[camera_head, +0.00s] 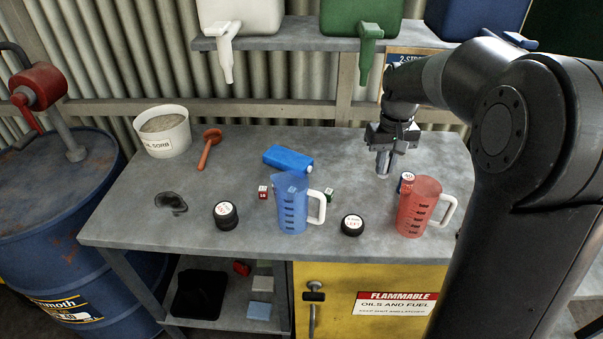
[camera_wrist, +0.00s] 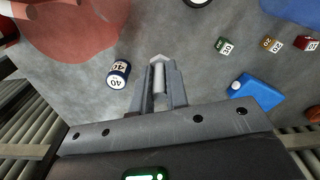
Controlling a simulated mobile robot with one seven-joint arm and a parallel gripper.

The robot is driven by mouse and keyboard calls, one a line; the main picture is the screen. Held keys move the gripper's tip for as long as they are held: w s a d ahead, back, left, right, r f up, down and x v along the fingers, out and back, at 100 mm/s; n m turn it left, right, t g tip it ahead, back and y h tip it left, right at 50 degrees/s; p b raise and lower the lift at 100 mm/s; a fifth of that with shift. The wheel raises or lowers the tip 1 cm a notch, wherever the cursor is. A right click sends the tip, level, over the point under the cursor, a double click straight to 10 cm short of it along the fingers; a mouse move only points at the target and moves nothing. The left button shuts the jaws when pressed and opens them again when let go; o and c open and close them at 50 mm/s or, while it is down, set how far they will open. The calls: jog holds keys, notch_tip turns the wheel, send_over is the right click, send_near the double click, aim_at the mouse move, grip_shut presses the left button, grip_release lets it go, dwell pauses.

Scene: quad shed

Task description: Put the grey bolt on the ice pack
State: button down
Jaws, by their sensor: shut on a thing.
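My gripper (camera_head: 383,165) is above the right part of the grey bench, pointing down. In the wrist view its fingers (camera_wrist: 159,90) are shut on the grey bolt (camera_wrist: 158,72), whose end shows between the fingertips. The ice pack (camera_head: 288,159) looks to be the flat blue block with a white cap, lying on the bench left of my gripper. It also shows in the wrist view (camera_wrist: 262,92), to the right of the fingers and apart from them. Nothing lies on its top.
A blue jug (camera_head: 292,205) stands in front of the ice pack. Small cubes (camera_head: 263,192) and black lids (camera_head: 226,215) lie nearby. Spigots (camera_head: 368,55) hang from the shelf above.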

jog(key=s+a+f+n, duration=0.2)
jog(key=a+f+n, duration=0.1)
jog(key=a, duration=0.4)
jog(key=w+a+n, duration=0.4)
jog(key=w+a, duration=0.6)
jog(key=f, duration=0.3)
jog(key=shift+a+f, duration=0.3)
jog(key=shift+f, duration=2.65)
jog(key=c, duration=1.4)
grip_release()
jog(key=shift+f, duration=0.15)
